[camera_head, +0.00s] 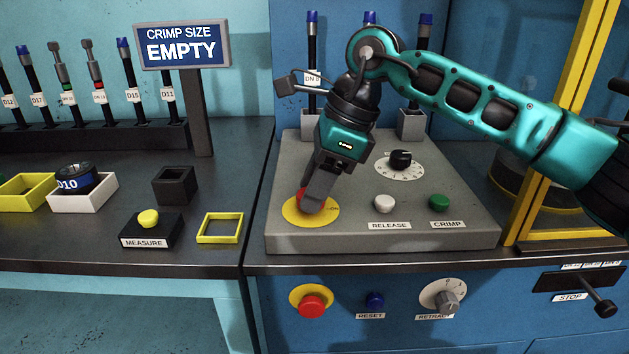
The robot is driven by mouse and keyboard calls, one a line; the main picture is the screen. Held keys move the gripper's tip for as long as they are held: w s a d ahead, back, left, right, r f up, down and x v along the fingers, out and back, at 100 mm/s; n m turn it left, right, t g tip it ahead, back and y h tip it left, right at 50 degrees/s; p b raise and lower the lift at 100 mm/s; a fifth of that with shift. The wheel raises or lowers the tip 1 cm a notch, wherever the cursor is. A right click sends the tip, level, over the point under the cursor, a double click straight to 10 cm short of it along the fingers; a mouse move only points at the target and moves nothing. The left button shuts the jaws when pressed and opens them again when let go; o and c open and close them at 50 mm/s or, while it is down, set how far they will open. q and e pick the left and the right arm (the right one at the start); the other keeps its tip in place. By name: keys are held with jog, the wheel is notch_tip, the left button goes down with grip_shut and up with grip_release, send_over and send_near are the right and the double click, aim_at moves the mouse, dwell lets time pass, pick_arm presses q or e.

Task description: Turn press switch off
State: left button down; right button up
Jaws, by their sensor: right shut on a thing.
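A grey control panel (285,232) lies on the right part of the bench. At its left is a red switch (303,194) on a yellow round plate (324,215); I take it to be the press switch. My right gripper (315,205) comes down from above and is shut on the red switch, hiding most of it. Any lettering on the plate is too small to read. My left gripper is not in view.
The panel also has a black dial (400,159), a white RELEASE button (384,203) and a green CRIMP button (439,202). A red stop button (312,306) is on the front below. A yellow post (545,150) stands at right.

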jog(key=o, duration=1.1)
jog(key=shift+c, duration=0.2)
jog(key=p+v, duration=0.2)
jog(key=v, duration=1.1)
jog(key=shift+f, duration=0.1)
